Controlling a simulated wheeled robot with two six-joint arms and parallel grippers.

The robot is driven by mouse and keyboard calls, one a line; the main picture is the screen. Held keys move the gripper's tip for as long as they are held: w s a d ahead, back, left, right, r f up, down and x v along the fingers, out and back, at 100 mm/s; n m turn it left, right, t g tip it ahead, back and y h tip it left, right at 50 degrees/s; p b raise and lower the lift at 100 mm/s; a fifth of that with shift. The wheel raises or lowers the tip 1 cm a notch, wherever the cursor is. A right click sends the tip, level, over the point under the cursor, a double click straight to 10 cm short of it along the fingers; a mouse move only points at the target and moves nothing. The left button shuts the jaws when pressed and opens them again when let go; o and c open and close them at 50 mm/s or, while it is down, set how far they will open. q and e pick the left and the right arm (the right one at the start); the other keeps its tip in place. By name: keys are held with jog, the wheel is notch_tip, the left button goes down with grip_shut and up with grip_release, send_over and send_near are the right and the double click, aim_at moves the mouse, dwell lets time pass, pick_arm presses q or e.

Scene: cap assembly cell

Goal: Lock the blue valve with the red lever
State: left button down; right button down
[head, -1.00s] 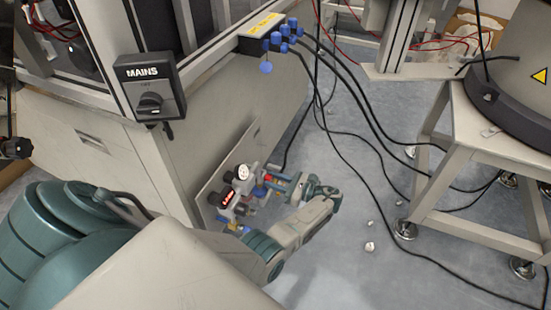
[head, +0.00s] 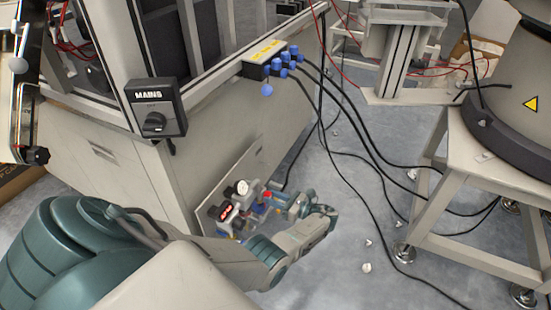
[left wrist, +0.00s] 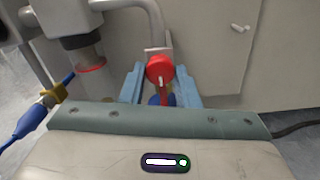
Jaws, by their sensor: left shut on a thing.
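The red lever (left wrist: 160,68) has a round red head and stands between the two light blue fingers of my left gripper (left wrist: 160,80) in the left wrist view. The gripper is shut on it. A small dark blue part (left wrist: 154,100), perhaps the blue valve, shows just below the lever, partly hidden by it and by my gripper. In the head view my left gripper (head: 282,199) reaches the right side of the small pipe assembly on the low panel, beside a red part (head: 267,195). The lever's exact angle is hard to tell. My right gripper is not in view.
A white gauge (head: 242,187) and a red lit display (head: 225,212) sit left of my gripper. A blue plug (left wrist: 30,120) on a cable shows at the left wrist view's left. Black cables hang to the right. A metal stand (head: 450,190) is farther right. Floor between is mostly open.

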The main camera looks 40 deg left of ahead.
pick_arm(q)
jog(key=c, duration=1.1)
grip_release()
jog(key=b+v, duration=0.1)
jog(key=v, duration=1)
jog(key=shift+s+f, duration=0.1)
